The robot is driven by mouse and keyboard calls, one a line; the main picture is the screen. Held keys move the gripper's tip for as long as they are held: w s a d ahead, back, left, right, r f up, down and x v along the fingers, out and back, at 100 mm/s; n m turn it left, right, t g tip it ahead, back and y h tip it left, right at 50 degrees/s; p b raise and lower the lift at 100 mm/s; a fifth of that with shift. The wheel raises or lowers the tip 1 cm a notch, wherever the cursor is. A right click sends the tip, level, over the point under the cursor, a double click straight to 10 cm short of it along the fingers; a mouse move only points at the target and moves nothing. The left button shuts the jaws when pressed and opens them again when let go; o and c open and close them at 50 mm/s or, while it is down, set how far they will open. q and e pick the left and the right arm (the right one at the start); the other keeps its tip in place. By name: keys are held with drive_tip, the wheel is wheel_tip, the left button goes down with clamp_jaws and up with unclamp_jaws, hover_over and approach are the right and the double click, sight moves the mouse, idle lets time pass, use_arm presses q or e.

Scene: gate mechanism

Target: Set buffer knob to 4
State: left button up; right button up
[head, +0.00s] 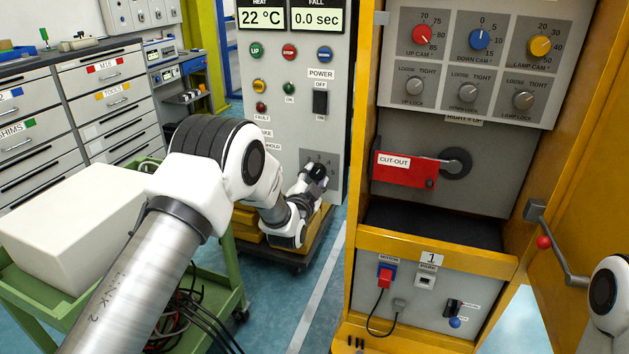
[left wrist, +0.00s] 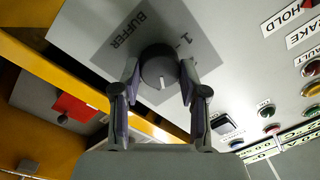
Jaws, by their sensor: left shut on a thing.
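The buffer knob (left wrist: 157,62) is a dark round knob on a grey plate marked BUFFER (left wrist: 110,42) in the left wrist view. A short white mark on it points toward the bottom of that picture. A figure 1 shows on the plate; the other figures are hidden or cut off, so I cannot read the setting. My left gripper (left wrist: 160,74) has one finger on each side of the knob and is shut on it. In the head view the left gripper (head: 314,178) is at the lower part of the grey control panel, mostly covering the buffer plate (head: 326,160). My right gripper is out of view.
The grey panel (head: 335,60) carries several lamps, buttons and a black power switch (head: 320,102) above the plate. The yellow cabinet (head: 360,240) stands close on the right, with a red cut-out handle (head: 405,170). A green cart (head: 225,265) with a white box (head: 75,225) is at left.

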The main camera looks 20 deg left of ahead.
use_arm(q)
drive_tip(key=shift+m, duration=1.2)
drive_tip(key=o, duration=1.1)
drive_tip(key=shift+o, duration=0.2)
drive_tip(key=s, duration=1.2)
drive_tip(key=shift+d+f, duration=0.3)
